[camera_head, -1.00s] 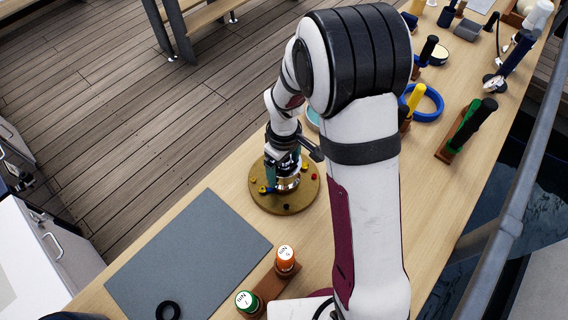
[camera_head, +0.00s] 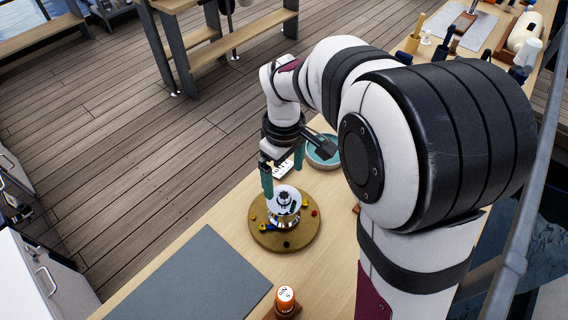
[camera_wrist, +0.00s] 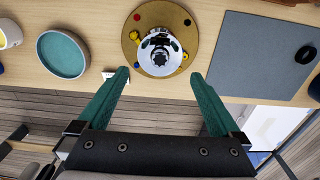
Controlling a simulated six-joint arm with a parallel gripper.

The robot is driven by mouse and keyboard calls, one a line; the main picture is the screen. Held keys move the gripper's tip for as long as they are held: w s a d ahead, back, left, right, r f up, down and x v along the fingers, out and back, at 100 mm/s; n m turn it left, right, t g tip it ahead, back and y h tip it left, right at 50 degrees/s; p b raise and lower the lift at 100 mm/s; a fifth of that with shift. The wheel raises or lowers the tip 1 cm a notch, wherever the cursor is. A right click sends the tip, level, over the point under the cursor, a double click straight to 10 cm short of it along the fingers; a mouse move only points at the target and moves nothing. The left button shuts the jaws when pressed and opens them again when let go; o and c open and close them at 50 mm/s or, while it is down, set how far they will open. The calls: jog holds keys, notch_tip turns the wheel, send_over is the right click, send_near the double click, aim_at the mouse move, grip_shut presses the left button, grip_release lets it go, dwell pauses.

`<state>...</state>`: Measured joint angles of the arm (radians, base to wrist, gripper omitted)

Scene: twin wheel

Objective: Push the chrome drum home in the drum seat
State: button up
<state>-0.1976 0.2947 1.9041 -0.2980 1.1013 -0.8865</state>
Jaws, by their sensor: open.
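The chrome drum (camera_head: 283,201) stands upright at the middle of the round brass-coloured base (camera_head: 264,239), which has small coloured knobs around it. I take this base for the drum seat; whether the drum is fully down in it, I cannot tell. In the wrist view the drum (camera_wrist: 160,64) shows from above, with a dark hub on top, on the brass base (camera_wrist: 133,48). My gripper (camera_head: 283,174) is open and empty, above and behind the drum. In the wrist view its two green fingers (camera_wrist: 162,80) are spread wide, apart from the drum.
A teal-lined round dish (camera_head: 323,152) stands behind the base, and a small white labelled card (camera_head: 284,170) lies near it. The dark ring (camera_wrist: 305,54) lies on the mat.

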notch_tip(320, 180, up, 3)
jog(key=shift+r, duration=0.1)
dwell(0.4)
jog(key=s+d+m+y, duration=0.1)
jog(key=s+d+m, duration=0.1)
jog(key=s+m, duration=0.5)
jog(key=s+d+r+m, duration=0.1)
jog(key=s+m, duration=0.6)
jog(key=s, duration=0.8)
jog(key=shift+s+d+r+m+y, duration=0.15)
jog(key=shift+s+d+m+y, duration=0.15)
jog(key=shift+d+y, duration=0.1)
